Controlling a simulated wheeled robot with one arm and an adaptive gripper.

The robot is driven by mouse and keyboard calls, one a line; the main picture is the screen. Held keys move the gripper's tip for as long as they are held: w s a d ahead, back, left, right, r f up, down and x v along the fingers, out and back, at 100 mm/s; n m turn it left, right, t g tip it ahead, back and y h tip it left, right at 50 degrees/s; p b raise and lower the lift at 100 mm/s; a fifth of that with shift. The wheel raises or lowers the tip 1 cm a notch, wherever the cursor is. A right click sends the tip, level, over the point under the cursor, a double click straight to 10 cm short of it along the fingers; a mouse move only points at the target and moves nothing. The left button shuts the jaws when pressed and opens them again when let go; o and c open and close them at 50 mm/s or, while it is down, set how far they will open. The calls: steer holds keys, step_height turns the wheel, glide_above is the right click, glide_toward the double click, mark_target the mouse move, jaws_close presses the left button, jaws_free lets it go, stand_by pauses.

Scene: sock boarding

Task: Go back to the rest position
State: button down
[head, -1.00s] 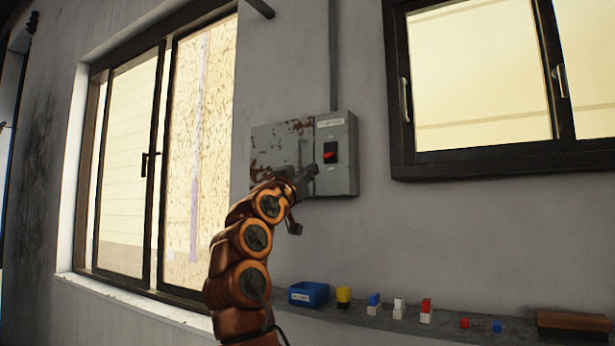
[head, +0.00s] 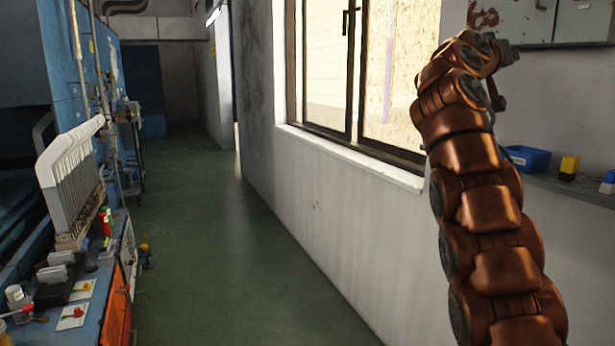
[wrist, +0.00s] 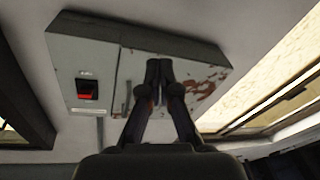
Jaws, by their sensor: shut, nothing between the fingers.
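My gripper (head: 507,57) is at the upper right of the head view, at the end of my raised orange arm. In the wrist view my gripper (wrist: 160,66) has its fingertips together with nothing between them. The grey electrical box (wrist: 75,62) lies beyond the fingertips, with rust patches and a red switch (wrist: 87,89). I cannot tell whether the fingers touch it. In the head view only the lower part of the box (head: 578,22) shows, at the top right edge, and its switch is out of the picture.
A narrow shelf (head: 590,192) at right holds a blue bin (head: 527,158) and small blocks. A window (head: 335,70) is left of my arm. A cluttered blue workbench (head: 92,318) with a white rack (head: 72,175) stands at left. The green floor (head: 215,240) between is clear.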

steer(key=s+a+f+n+g+y, duration=0.2)
steer(key=s+f+y, duration=0.2)
steer(key=f, duration=0.8)
steer(key=s+a+f+n+g+y, duration=0.2)
steer(key=s+f+g+y, duration=0.1)
steer(key=f, duration=1)
steer(key=s+a+f+g+y, duration=0.2)
steer(key=s+a+f, duration=0.2)
steer(key=s+f, duration=0.3)
steer(key=s+a+f+n+g+y, duration=0.1)
steer(key=s+a+f, duration=0.2)
steer(key=s+f, duration=0.4)
steer(key=s+a+f+g+y, duration=0.2)
steer(key=s+a+f, duration=0.2)
steer(key=s+f, duration=0.25)
steer(key=s+a+f+n+g+y, duration=0.1)
steer(key=s+a+f, duration=0.25)
steer(key=s, duration=0.35)
steer(key=s+a+f+g+y, duration=0.1)
steer(key=s+a+f+g, duration=0.2)
steer(key=s, duration=0.4)
steer(key=s+a+f+n+y, duration=0.1)
steer(key=s+a+f+y, duration=0.15)
steer(key=s+f, duration=0.4)
step_height(320, 180, up, 23)
steer(key=s+t+p, duration=0.1)
steer(key=s+p, duration=0.1)
steer(key=p, duration=1.8)
steer(key=shift+a+h, duration=0.45)
